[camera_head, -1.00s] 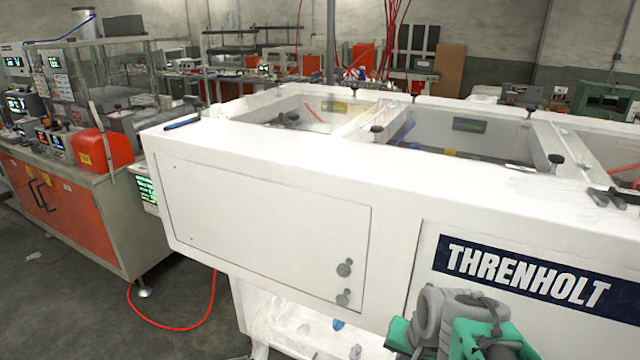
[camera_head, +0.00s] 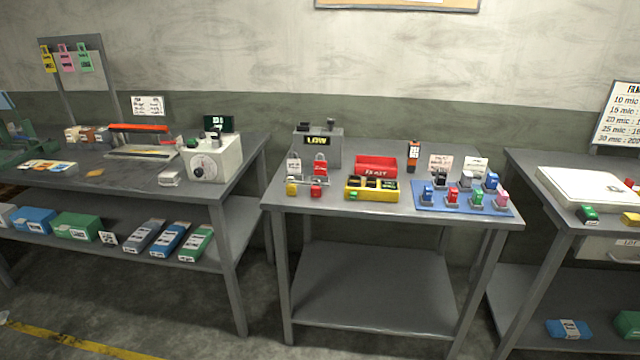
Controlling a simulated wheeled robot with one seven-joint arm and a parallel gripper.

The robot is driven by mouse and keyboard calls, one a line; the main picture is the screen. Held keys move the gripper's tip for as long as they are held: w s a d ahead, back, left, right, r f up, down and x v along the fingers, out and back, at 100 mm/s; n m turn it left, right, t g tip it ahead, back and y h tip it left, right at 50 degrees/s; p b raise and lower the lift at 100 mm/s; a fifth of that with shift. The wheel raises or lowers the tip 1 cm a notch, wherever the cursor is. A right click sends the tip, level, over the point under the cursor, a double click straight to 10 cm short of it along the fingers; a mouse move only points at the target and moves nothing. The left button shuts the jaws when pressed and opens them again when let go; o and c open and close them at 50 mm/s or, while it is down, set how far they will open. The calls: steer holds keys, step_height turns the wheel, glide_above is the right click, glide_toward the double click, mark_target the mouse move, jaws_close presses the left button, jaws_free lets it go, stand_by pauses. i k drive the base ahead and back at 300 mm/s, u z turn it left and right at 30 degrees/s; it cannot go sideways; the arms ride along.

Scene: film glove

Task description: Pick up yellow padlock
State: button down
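A small yellow item (camera_head: 292,188), which may be the yellow padlock, sits at the front left of the middle grey table (camera_head: 390,208). It is too small to tell its shape surely. A red item (camera_head: 316,190) is just right of it, and a red padlock-like item (camera_head: 320,165) stands behind. Several padlock-like items in blue, red, green and pink stand on a blue mat (camera_head: 506,211) at the table's right; I see no clear yellow one there. My gripper is not in view.
A yellow tray (camera_head: 371,195), a red bin (camera_head: 376,163) and a grey box (camera_head: 318,148) crowd the middle table. A bench with a white dial device (camera_head: 214,158) stands left, another table with a white slab (camera_head: 597,190) right. Floor shows in front.

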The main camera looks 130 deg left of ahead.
mark_target(291, 189)
steer(key=u, duration=4.05)
steer(key=i, duration=2)
steer(key=u, duration=2.6)
